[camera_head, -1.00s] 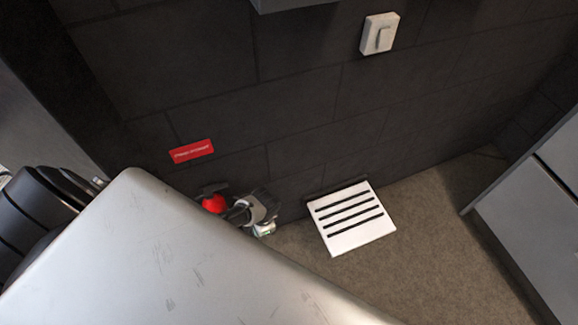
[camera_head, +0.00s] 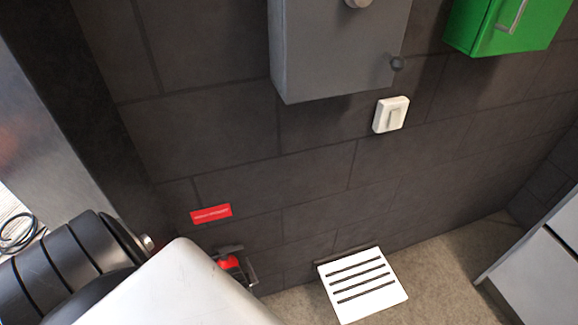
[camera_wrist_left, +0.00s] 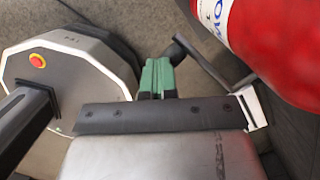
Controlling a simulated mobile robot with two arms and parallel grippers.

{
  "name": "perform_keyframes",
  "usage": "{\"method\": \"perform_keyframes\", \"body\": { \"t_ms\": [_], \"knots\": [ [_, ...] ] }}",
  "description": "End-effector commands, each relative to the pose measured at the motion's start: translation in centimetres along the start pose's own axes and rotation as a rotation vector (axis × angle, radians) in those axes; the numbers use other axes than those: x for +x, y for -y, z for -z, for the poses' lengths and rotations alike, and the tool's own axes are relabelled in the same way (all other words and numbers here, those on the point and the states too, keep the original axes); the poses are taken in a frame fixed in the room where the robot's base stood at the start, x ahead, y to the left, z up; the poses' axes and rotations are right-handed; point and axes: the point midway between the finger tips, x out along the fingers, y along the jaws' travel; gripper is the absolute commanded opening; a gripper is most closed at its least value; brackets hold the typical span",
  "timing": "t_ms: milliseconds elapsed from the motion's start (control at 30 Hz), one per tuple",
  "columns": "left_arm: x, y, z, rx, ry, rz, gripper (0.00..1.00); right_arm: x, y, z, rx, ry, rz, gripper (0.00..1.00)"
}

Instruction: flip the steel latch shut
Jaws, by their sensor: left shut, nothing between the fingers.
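The red fire extinguisher (camera_wrist_left: 275,40) fills the top right of the left wrist view. My left gripper (camera_wrist_left: 157,68), with green fingertips, is shut and empty, just left of the bracket arm. I cannot tell whether they touch. In the head view, a small part of the red extinguisher (camera_head: 229,263) shows low by the wall; my pale arm hides the left gripper. My right gripper is not in view.
The dark block wall holds a grey box (camera_head: 335,50), a green box (camera_head: 505,25), a white switch (camera_head: 391,115) and a red sign (camera_head: 211,214). A slotted white panel (camera_head: 363,285) is low at the wall. A grey cabinet (camera_head: 535,255) stands right.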

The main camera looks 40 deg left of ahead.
Motion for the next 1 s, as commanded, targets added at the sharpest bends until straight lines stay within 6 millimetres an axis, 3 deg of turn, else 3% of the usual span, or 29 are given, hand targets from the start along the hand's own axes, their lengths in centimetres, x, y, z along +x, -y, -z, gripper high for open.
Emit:
{"method": "perform_keyframes", "body": {
  "t_ms": [333,1000],
  "knots": [
    [0.28,-0.2,-1.12,-0.003,0.001,-0.002,0.0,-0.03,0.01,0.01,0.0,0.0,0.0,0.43],
    [0.3,-0.19,-1.19,-0.004,0.0,-0.002,0.0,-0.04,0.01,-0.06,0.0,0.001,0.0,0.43]
  ]
}}
